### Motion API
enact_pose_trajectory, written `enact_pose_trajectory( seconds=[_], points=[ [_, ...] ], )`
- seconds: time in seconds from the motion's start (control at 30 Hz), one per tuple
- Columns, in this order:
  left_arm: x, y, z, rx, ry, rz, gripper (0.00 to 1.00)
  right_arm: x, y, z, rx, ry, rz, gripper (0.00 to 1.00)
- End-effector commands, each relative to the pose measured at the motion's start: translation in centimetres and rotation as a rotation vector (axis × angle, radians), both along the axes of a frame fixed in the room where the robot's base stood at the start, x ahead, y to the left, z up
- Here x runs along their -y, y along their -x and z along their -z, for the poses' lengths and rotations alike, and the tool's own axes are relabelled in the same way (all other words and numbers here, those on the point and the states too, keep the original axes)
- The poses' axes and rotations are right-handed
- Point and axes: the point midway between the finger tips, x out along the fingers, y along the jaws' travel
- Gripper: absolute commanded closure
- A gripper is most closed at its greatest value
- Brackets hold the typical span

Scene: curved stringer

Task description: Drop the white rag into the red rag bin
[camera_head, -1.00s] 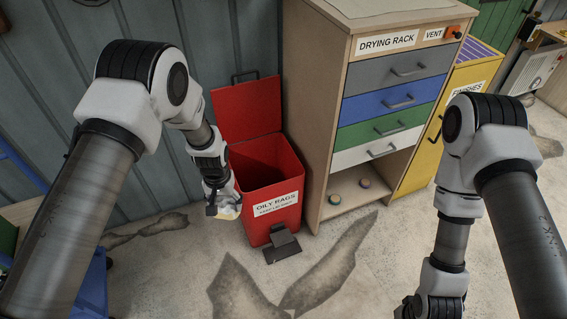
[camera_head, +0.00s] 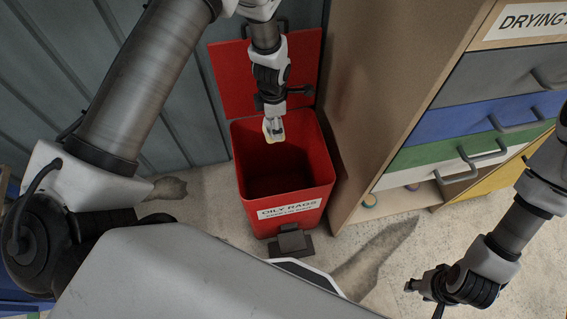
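The red rag bin (camera_head: 318,212) stands on the floor with its lid (camera_head: 228,82) raised against the wall. Its front label reads "OILY RAGS". The inside looks dark red and empty where visible. My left gripper (camera_head: 273,124) points down over the back part of the bin's opening. It is shut on the white rag (camera_head: 270,136), of which only a small pale, yellowish bit shows. My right gripper (camera_head: 424,297) is low at the bottom right, away from the bin, with its fingers apart and nothing visible between them.
A wooden drying rack cabinet (camera_head: 390,75) with coloured drawers stands close to the bin's right side. A dark pedal (camera_head: 291,241) sticks out at the bin's front. The grey corrugated wall (camera_head: 150,110) is behind. Concrete floor (camera_head: 395,235) lies free in front of the cabinet.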

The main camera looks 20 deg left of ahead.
Motion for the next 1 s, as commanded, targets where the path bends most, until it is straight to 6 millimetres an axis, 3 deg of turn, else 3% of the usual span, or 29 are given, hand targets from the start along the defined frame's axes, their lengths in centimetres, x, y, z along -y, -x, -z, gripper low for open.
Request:
enact_pose_trajectory(
  seconds=[0.13, 0.53, 0.87, 0.9, 0.97, 1.0],
  points=[
    [-0.2, 0.2, 1.0, 0.0, 0.002, -0.101, 0.58, 0.0, -0.1, 1.0, 0.002, 0.0, 0.0, 0.6],
    [-0.1, 0.2, 6.1, 0.001, 0.001, -0.101, 0.58, 0.0, -0.1, 5.6, 0.002, 0.0, 0.0, 0.6],
    [-0.1, 0.2, 6.4, 0.001, 0.001, -0.101, 0.58, 0.0, -0.1, 5.8, 0.002, 0.0, 0.0, 0.6],
    [-0.1, 0.2, 6.4, 0.001, 0.001, -0.101, 0.23, 0.0, -0.1, 5.8, 0.002, 0.0, 0.0, 0.6],
    [-0.1, 0.2, 6.4, 0.001, 0.001, -0.1, 0.02, 0.0, -0.1, 5.8, 0.002, 0.0, 0.0, 0.6],
    [-0.1, 0.2, 6.4, 0.001, 0.001, -0.1, 0.01, 0.0, -0.1, 5.8, 0.002, 0.0, 0.0, 0.6]
  ],
)
